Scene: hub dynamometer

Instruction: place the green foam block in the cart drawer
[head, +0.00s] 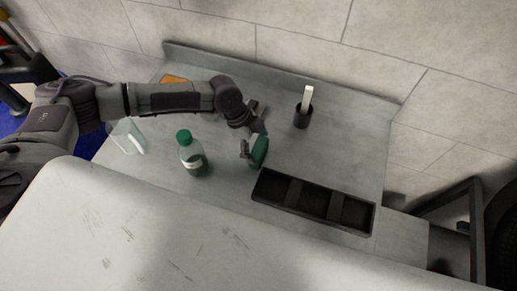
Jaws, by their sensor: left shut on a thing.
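The green foam block (259,151) is between the fingers of my left gripper (254,150), which is shut on it. The gripper partly covers the block. It is over the grey table top, between a green-capped bottle and a black tray. I cannot tell whether the block touches the surface. My right gripper is not in view. I cannot make out an open cart drawer.
The bottle (192,155) stands left of the gripper. The divided black tray (314,201) lies to its right and nearer. A dark cup (303,115) with a white stick stands behind. A clear container (128,137) and an orange item (174,79) are left.

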